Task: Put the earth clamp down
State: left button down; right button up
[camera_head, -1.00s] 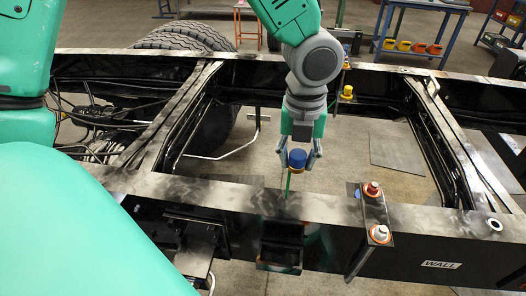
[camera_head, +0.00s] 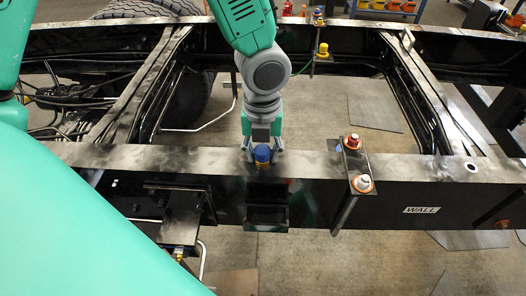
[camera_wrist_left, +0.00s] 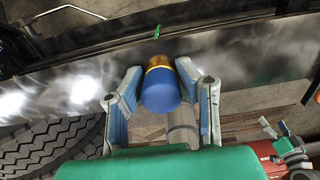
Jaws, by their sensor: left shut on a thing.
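The earth clamp (camera_head: 262,154) is a blue cap with a yellow-gold band. My left gripper (camera_head: 263,151) is shut on it, one finger on each side, and it appears over the top of the near black rail (camera_head: 340,160). In the left wrist view the clamp (camera_wrist_left: 160,90) sits between the fingers, with the rail (camera_wrist_left: 240,58) behind it. A small green piece (camera_wrist_left: 156,31) shows beyond it. I cannot tell whether the clamp touches the rail. My right gripper (camera_wrist_left: 280,132) shows small at the right of the wrist view, its fingers apart and empty.
A bracket with a red-topped fitting (camera_head: 353,142) and a white-topped fitting (camera_head: 363,183) stands on the rail to the right. A dark box-like bracket (camera_head: 267,212) is on the rail's front side. A yellow-topped fitting (camera_head: 322,49) stands farther back. The rail top between is bare.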

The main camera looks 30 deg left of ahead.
aim_at(263, 147)
pick_arm(q)
jog(key=shift+d, duration=0.1)
jog(key=c, duration=1.2)
grip_release()
jog(key=shift+o, duration=0.2)
jog(key=shift+d, duration=0.15)
jog(key=shift+r, duration=0.4)
notch_tip(263, 147, up, 11)
jog(key=p, duration=0.1)
jog(key=shift+r+p, duration=0.2)
jog(key=shift+p, duration=0.2)
